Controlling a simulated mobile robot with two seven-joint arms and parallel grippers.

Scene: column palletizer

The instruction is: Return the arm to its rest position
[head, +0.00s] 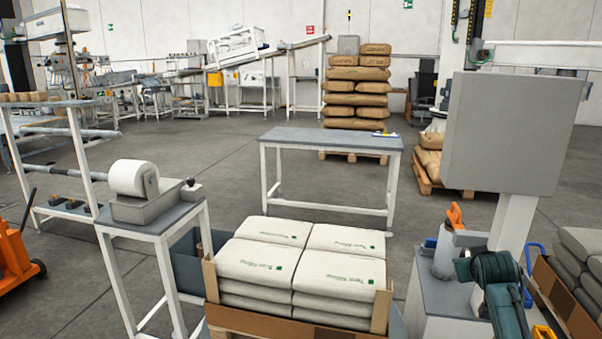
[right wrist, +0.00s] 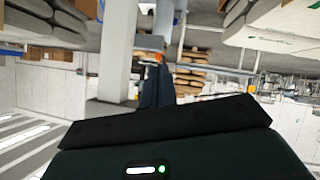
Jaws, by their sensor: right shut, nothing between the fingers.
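My right arm (head: 508,308), teal and dark, shows at the lower right of the head view, bent in front of the grey post and beside the pallet of grey sacks. The dark body of my right gripper (right wrist: 165,122) fills the bottom of the right wrist view, with a small white and green light. It is shut and holds nothing; its fingertips cannot be made out. My left gripper and left arm are not in view.
White sacks (head: 300,264) lie stacked in front, between cardboard corner boards. A grey table (head: 330,140) stands behind them. A label roll stand (head: 135,185) is at left. A grey panel (head: 512,132) on a post and grey sacks (head: 575,270) are at right. Open floor lies beyond.

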